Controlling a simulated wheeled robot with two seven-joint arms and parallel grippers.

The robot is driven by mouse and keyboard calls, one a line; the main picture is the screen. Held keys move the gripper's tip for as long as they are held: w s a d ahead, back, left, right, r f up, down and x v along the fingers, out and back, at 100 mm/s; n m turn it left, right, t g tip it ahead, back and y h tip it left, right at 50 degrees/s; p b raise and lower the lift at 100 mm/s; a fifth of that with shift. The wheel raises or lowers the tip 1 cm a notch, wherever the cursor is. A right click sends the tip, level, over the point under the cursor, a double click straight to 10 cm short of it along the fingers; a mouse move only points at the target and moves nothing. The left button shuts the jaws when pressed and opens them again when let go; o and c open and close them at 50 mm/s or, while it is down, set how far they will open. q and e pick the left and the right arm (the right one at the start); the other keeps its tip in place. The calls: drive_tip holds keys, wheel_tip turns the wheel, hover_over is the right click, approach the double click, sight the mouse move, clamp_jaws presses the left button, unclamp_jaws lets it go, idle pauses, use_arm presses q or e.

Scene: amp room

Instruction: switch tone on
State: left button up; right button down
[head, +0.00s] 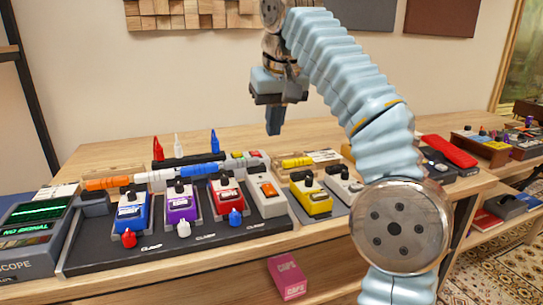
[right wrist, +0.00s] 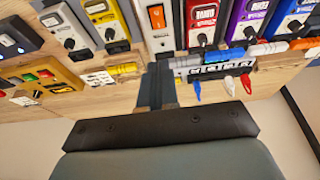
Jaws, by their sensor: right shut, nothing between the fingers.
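A row of pedals stands on a dark board (head: 185,240): blue (head: 132,212), purple (head: 181,208), red (head: 227,198), and a pale box with an orange switch (head: 267,193). A yellow pedal (head: 311,199) and a grey one (head: 343,186) stand to the right. No label reads clearly as tone; I cannot tell which device it is. My right gripper (head: 273,128) is shut and empty, raised above and behind the row. In the right wrist view its fingers (right wrist: 156,85) point toward the pale box with the orange switch (right wrist: 157,22), apart from it. My left gripper is out of view.
A scope (head: 35,230) reading "NO SIGNAL" stands at the left. Coloured plugs (head: 160,178) and upright red, white and blue pointed pieces (head: 177,146) stand behind the pedals. A pink box (head: 287,279) shows below the front edge. The back of the wooden table (head: 110,152) is partly clear.

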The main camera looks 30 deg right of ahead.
drive_tip(key=b, duration=0.4)
approach(267, 184)
drive_tip(key=x, duration=0.5)
drive_tip(key=shift+f, duration=0.1)
drive_tip(key=shift+w+f, duration=0.15)
drive_tip(key=shift+f, duration=0.55)
drive_tip(key=shift+w+f, duration=0.1)
drive_tip(key=shift+f, duration=0.05)
drive_tip(key=shift+s+a, duration=0.15)
drive_tip(key=shift+s, duration=0.65)
